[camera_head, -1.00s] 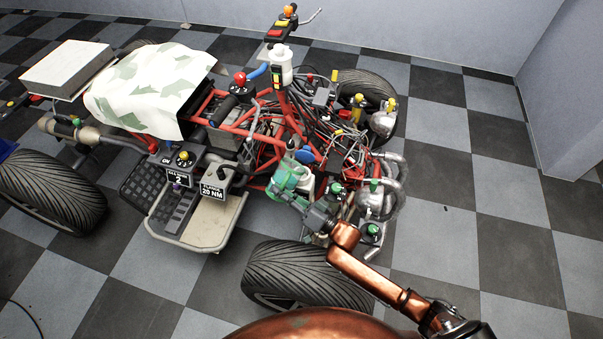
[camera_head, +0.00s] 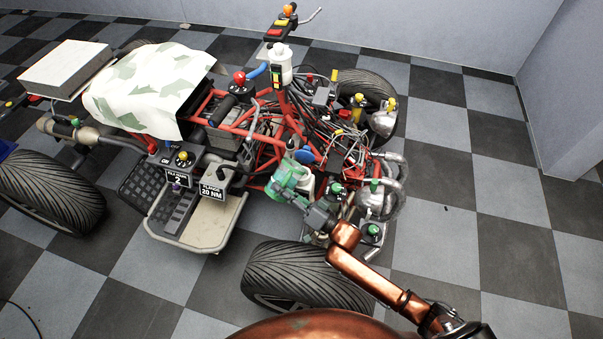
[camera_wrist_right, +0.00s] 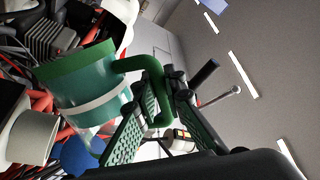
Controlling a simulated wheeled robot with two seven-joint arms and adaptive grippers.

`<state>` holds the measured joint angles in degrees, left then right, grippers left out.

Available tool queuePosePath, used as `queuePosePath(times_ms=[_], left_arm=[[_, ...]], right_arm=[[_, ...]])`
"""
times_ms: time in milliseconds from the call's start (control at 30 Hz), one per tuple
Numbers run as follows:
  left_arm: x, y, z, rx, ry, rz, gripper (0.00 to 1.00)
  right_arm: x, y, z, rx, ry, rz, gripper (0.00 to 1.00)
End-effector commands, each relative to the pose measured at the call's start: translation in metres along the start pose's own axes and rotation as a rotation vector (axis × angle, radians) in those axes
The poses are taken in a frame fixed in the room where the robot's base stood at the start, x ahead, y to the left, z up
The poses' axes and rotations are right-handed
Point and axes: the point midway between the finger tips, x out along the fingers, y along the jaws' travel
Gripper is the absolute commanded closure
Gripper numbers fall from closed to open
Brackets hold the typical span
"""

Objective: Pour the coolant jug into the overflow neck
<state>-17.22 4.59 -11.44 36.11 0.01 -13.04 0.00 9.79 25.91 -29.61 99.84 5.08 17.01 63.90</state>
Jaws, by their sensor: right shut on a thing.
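The green jug (camera_head: 284,178) is in my right gripper (camera_head: 306,203), over the near side of the quad's frame. In the right wrist view the jug (camera_wrist_right: 85,80) is translucent green with a pale band and a green handle (camera_wrist_right: 150,78). The right gripper's ribbed fingers (camera_wrist_right: 158,110) are shut on that handle. A white round-mouthed part (camera_wrist_right: 33,137) lies beside the jug at the lower left of that view; I cannot tell if it is the overflow neck. A white container (camera_head: 307,181) shows just right of the jug in the head view. My left gripper is not in view.
Red frame tubes (camera_head: 231,128) and loose cables (camera_head: 322,120) crowd around the jug. A camouflage cloth (camera_head: 150,90) covers the seat area. The checkered floor at right is clear.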

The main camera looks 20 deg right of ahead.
Motion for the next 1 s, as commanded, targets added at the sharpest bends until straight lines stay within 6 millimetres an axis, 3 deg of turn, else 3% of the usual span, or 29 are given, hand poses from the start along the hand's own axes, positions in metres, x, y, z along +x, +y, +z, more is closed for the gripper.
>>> queuePosePath(times_ms=[1000], left_arm=[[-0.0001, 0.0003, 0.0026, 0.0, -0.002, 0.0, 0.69]], right_arm=[[0.0012, -0.004, -0.0085, 0.056, 0.021, -0.007, 1.0]])
